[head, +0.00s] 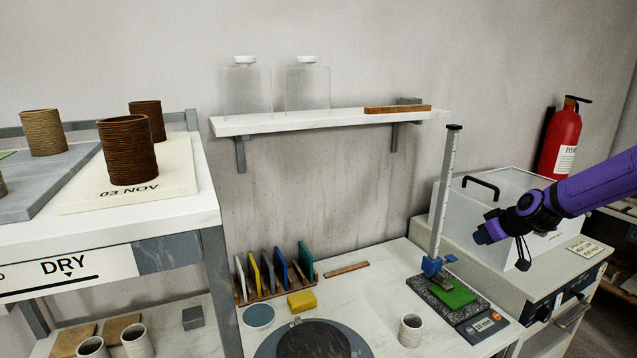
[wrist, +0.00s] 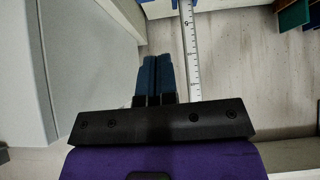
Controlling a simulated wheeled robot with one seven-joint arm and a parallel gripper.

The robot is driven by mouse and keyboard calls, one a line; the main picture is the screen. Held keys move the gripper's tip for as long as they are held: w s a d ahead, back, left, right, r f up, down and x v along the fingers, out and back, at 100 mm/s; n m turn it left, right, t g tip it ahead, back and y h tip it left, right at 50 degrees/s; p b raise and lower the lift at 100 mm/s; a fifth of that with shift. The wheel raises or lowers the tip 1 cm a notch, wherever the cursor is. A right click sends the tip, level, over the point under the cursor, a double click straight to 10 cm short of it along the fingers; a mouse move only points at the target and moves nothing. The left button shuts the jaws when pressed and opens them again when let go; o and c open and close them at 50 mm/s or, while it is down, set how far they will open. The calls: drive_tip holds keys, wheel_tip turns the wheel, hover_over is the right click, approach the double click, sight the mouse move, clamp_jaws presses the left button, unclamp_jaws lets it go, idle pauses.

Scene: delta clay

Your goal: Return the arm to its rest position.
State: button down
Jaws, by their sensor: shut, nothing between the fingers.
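My purple arm comes in from the right edge of the head view. My gripper (head: 482,236) points left, in the air in front of the clear-lidded box (head: 484,205) and to the right of the upright height gauge (head: 443,195). In the wrist view my gripper (wrist: 156,60) shows its two blue fingers side by side, shut with nothing between them. The gauge's ruler (wrist: 191,55) shows just right of the fingers there; I cannot tell the gap in depth.
A green block (head: 452,291) lies at the gauge's foot. A small cup (head: 411,330), a dark wheel (head: 313,345) and a rack of coloured tools (head: 270,285) stand on the bench. A wall shelf (head: 300,119) is above. A fire extinguisher (head: 562,140) hangs behind my arm.

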drive_tip(key=s+a+r+m+g+h, duration=0.1)
drive_tip(key=s+a+r+g+h, duration=0.3)
drive_tip(key=s+a+r, duration=1.3)
drive_tip(key=s+r+m, duration=0.1)
drive_tip(key=s+r, duration=0.2)
drive_tip(key=s, duration=0.7)
drive_tip(key=s+a+r+m+t+y, duration=0.1)
drive_tip(key=s+r+m, duration=0.1)
drive_tip(key=s, duration=0.9)
drive_tip(key=shift+a+r, duration=0.3)
drive_tip(key=shift+r, duration=0.55)
